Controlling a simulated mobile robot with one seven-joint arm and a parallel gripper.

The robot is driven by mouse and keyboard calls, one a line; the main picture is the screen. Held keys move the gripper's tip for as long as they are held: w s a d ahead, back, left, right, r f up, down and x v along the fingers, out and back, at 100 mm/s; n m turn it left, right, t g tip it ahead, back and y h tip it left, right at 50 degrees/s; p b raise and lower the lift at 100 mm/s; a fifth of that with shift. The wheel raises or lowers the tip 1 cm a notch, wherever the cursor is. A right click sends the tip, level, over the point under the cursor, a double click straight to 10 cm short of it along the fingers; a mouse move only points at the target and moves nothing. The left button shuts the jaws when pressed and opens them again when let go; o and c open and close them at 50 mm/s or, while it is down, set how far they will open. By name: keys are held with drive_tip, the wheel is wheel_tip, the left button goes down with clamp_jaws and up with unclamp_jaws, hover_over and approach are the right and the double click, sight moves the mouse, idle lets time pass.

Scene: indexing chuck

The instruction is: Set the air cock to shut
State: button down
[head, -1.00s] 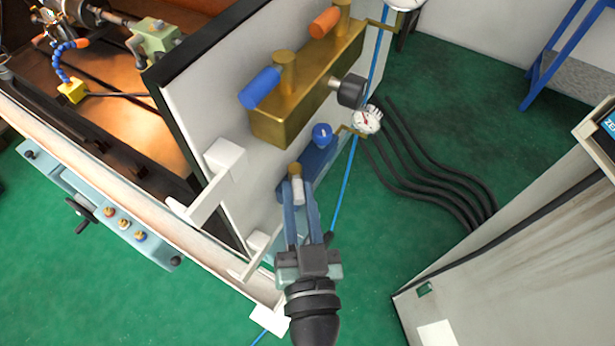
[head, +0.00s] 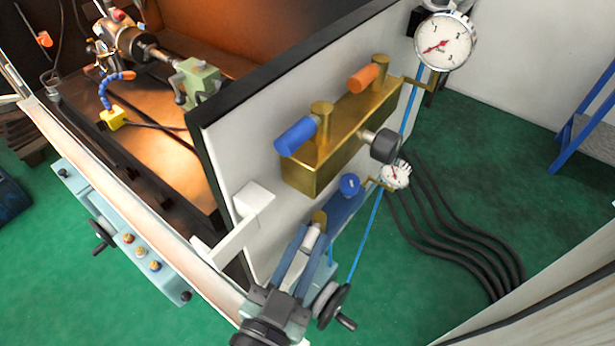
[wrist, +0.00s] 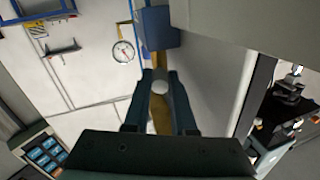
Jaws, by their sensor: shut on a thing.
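The air cock shows in the head view as a brass round body with a short pale grey handle (head: 312,237), at the lower end of a blue block (head: 342,208) on the white panel. My gripper (head: 310,243) is shut on this handle, one finger on each side. In the wrist view the fingertips (wrist: 160,88) close around the handle's round pale end (wrist: 160,87), with a brass bar behind it. The blue block (wrist: 158,27) is above it there. The fingers hide part of the cock, and I cannot read its setting.
A brass manifold (head: 315,175) with a blue lever (head: 296,135) and an orange lever (head: 367,78) is above the cock. A small gauge (head: 396,175) and a large gauge (head: 445,42) are to the right. A white bracket (head: 240,220) is left. Black hoses lie on the green floor.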

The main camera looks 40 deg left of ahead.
drive_tip(key=c, duration=0.8)
unclamp_jaws()
drive_tip(key=shift+o, duration=0.2)
drive_tip(key=shift+y, duration=0.3)
